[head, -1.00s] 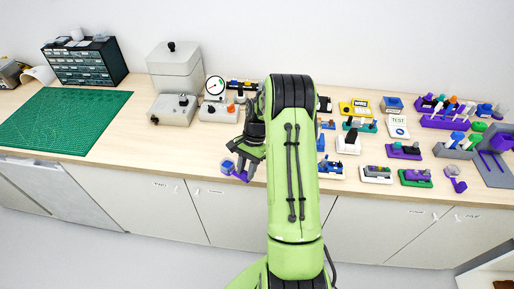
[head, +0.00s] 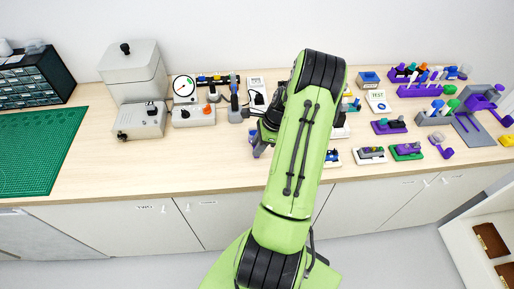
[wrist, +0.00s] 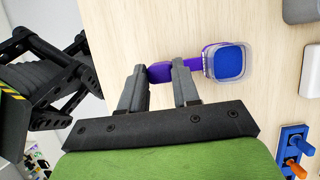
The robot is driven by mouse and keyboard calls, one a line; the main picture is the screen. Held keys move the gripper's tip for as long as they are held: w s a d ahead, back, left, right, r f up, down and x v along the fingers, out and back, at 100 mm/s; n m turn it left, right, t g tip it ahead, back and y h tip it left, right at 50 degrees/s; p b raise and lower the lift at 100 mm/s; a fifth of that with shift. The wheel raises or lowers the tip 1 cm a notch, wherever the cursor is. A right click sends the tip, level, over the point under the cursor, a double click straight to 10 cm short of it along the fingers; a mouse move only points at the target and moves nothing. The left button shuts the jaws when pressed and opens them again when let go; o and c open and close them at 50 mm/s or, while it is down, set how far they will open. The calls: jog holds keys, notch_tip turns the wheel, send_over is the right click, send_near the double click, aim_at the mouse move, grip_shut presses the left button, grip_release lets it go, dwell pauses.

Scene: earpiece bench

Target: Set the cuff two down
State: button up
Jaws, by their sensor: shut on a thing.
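My gripper (wrist: 163,68) is shut on the purple handle of a cuff. The cuff (wrist: 229,60) has a rounded square end, blue inside a clear rim, pointing right of the fingers in the wrist view. In the head view my gripper (head: 262,135) is left of my green arm, over the front part of the bench. Only a small purple bit of the cuff (head: 257,150) shows below it there. Pale wood lies beneath the cuff in the wrist view; I cannot tell whether it touches. A similar purple piece (head: 443,146) lies on the right of the bench.
The bench (head: 140,180) is bare left of my gripper along the front. Small trays, one green-based (head: 406,151), crowd the right. A green mat (head: 40,150) lies left.

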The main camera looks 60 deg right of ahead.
jog(key=shift+f, duration=0.8)
jog(key=shift+s, duration=0.2)
jog(key=o, duration=1)
jog(key=shift+f, duration=0.1)
jog(key=shift+o, duration=0.2)
